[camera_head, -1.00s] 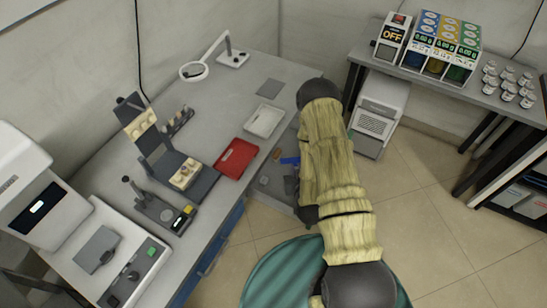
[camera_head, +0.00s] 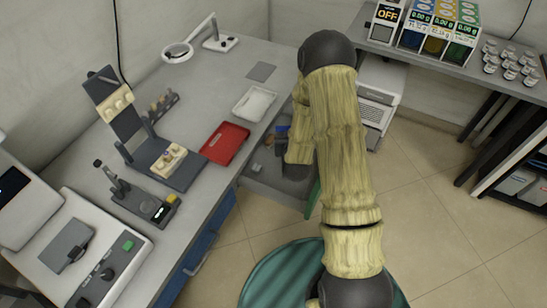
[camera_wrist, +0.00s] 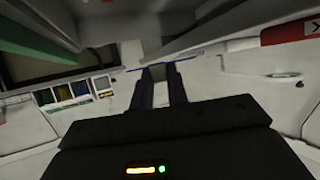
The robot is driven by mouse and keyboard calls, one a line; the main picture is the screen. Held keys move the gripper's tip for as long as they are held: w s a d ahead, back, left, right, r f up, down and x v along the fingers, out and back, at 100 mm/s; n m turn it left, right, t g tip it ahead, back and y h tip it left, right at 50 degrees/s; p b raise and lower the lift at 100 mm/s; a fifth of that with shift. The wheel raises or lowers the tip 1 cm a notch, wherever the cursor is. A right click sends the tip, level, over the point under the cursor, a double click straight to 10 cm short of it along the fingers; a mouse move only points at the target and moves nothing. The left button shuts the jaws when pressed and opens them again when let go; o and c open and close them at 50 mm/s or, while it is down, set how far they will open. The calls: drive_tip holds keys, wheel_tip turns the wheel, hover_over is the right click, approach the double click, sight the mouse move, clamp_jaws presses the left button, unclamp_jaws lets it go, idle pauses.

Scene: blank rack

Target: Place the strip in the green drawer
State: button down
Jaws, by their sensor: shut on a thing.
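My gripper (camera_wrist: 160,68) is shut on the strip, which shows in the wrist view as a thin blue edge (camera_wrist: 192,58) crossing the fingertips. In the head view, a blue patch (camera_head: 282,129) beside my arm appears to be the strip; my arm hides most of the gripper. The green drawer (camera_head: 314,196) stands pulled out below the table's right edge. Its grey inside holds some small items, and my arm covers part of it. A green panel (camera_wrist: 35,45) crosses the upper left of the wrist view.
A red tray (camera_head: 224,143) and a white tray (camera_head: 254,103) lie on the table near its right edge, beside the drawer. Blue drawers (camera_head: 207,246) are below the table, nearer me. A white cabinet (camera_head: 378,113) stands beyond my arm.

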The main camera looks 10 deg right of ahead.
drive_tip(key=b, duration=0.1)
drive_tip(key=w+b, duration=0.1)
drive_tip(key=b, duration=0.1)
drive_tip(key=w+b, duration=0.1)
drive_tip(key=b, duration=0.1)
drive_tip(key=shift+a+f+m+h, duration=0.15)
drive_tip(key=shift+f+m+h, duration=0.1)
drive_tip(key=shift+m+h, duration=0.05)
drive_tip(key=shift+w+a+r+g+b, duration=0.25)
drive_tip(key=shift+r+b, duration=0.35)
drive_tip(key=shift+b, duration=0.45)
wheel_tip(320, 180, down, 14)
drive_tip(key=shift+f+b, duration=0.15)
drive_tip(key=shift+b, duration=0.65)
drive_tip(key=w, duration=0.2)
drive_tip(key=w+d, duration=0.1)
drive_tip(key=shift+w+r, duration=0.15)
drive_tip(key=shift+r, duration=0.1)
drive_tip(key=shift+w, duration=0.5)
